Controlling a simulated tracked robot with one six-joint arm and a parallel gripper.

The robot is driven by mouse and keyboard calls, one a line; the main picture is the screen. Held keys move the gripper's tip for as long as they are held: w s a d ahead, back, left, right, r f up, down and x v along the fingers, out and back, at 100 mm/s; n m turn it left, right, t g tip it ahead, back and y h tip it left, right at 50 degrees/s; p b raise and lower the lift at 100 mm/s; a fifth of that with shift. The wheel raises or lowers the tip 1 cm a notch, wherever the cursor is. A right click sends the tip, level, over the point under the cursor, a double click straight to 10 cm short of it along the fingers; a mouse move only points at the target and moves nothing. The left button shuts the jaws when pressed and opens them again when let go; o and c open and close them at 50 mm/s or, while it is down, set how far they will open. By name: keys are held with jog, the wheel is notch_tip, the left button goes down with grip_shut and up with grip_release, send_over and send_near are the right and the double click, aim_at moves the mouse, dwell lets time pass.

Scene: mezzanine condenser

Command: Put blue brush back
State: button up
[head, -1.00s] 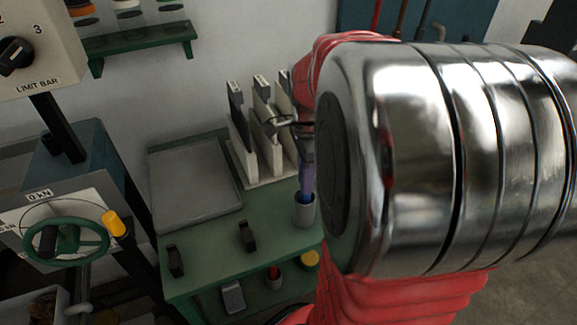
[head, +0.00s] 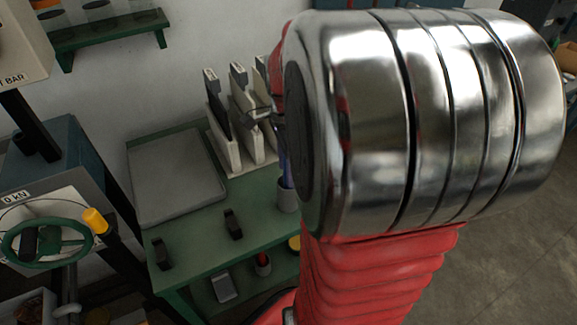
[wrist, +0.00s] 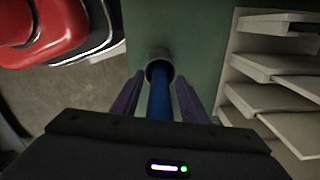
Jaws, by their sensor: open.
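The blue brush (wrist: 160,100) stands in a grey cup (head: 288,199) at the right end of the green bench. The cup's dark mouth (wrist: 159,68) shows round the brush in the wrist view. My gripper (wrist: 159,78) is open, with one purple finger on each side of the brush and a gap showing beside it. In the head view the brush shows only as a thin blue-purple strip (head: 284,164) beside my arm, which hides much of the gripper.
A rack of upright white panels (head: 243,139) stands close behind the cup; its shelves (wrist: 275,95) lie right of the gripper in the wrist view. A grey tray (head: 175,180) lies left on the bench, with black upright pieces (head: 232,225) at its front edge.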

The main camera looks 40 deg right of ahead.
notch_tip(320, 180, up, 12)
jog(key=shift+a+r, duration=0.1)
dwell(0.5)
dwell(0.5)
jog(key=s+a+f+n+t, duration=0.1)
jog(key=s+a+n+t, duration=0.1)
jog(key=a+n, duration=0.9)
jog(key=s+a+f+n+t, duration=0.2)
jog(key=a+n+t, duration=0.1)
jog(key=a+n, duration=0.8)
jog(key=shift+a+f+n+t, duration=0.25)
jog(key=shift+n+t, duration=0.15)
jog(key=shift+n, duration=0.2)
